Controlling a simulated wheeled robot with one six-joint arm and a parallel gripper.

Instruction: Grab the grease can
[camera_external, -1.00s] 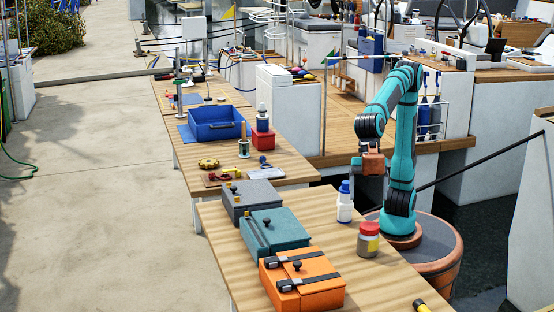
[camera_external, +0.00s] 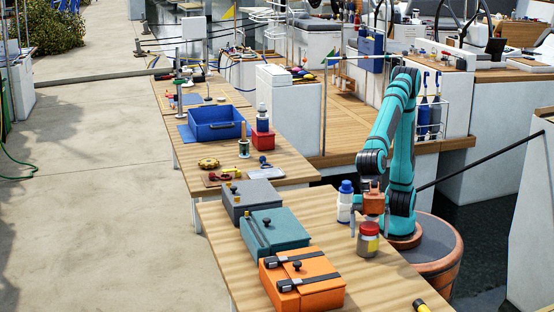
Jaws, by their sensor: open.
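I cannot tell whether the fingertips reach down beside the lid.
A white bottle (camera_external: 345,203) with a blue cap stands close to the left of my gripper. An orange case (camera_external: 310,292), a teal case (camera_external: 275,233) and a grey case (camera_external: 250,201) line the table's left side. A black and yellow tool (camera_external: 421,306) lies at the front.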

